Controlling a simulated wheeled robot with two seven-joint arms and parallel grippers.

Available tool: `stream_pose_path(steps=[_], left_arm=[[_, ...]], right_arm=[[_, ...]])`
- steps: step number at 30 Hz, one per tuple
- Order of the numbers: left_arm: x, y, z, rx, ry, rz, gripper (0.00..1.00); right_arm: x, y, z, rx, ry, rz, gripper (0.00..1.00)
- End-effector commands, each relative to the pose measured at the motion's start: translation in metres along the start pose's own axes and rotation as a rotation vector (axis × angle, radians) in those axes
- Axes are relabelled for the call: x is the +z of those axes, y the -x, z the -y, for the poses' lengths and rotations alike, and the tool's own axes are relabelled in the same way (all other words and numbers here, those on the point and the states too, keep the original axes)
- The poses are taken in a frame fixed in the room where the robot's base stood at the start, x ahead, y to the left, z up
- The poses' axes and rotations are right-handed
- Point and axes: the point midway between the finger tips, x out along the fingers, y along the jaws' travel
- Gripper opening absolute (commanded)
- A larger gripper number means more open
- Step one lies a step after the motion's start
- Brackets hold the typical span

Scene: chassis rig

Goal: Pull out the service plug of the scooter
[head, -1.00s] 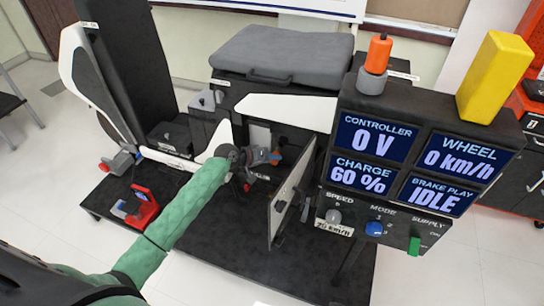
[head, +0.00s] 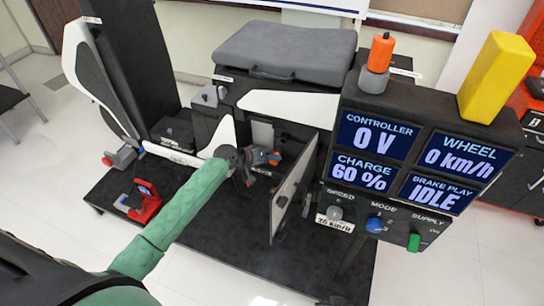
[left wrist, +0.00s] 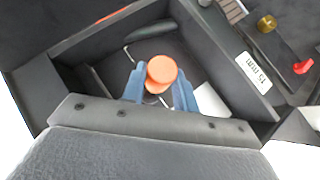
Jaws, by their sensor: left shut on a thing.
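The scooter rig has a dark open compartment under its grey seat (head: 285,50). My left gripper (head: 268,158) reaches into it from the left. In the left wrist view, the blue fingers of my left gripper (left wrist: 160,92) are shut on a round orange knob (left wrist: 161,70), which appears to be the service plug. The plug sits between the fingers inside the dark-walled bay. In the head view only a small orange spot shows at the gripper, and the plug's lower part is hidden. My right gripper is not in view.
An open panel (head: 291,190) stands just right of my gripper. A console (head: 420,150) reads controller 0 V, charge 60 %, wheel 0 km/h. An orange-topped part (head: 379,55) and a yellow block (head: 496,75) stand on it.

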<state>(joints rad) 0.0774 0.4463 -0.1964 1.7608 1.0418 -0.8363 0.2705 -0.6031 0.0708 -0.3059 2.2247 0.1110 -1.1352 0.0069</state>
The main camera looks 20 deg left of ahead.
Motion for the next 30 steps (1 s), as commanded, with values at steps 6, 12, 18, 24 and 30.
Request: stream_pose_path(steps=[6,12,18,24,30], left_arm=[[0.011,0.010,-0.001,0.000,0.001,0.001,0.06],[0.022,0.017,-0.001,0.000,0.001,0.001,0.06],[0.030,0.023,-0.001,0.000,0.000,0.001,0.06],[0.030,0.023,0.000,0.000,0.000,0.000,0.06],[0.030,0.023,-0.001,0.000,0.000,0.000,0.06]], right_arm=[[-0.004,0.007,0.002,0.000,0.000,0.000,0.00],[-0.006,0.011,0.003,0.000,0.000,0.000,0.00],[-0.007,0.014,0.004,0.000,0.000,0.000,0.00],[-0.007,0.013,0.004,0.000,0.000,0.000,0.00],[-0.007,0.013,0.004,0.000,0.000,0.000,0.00]])
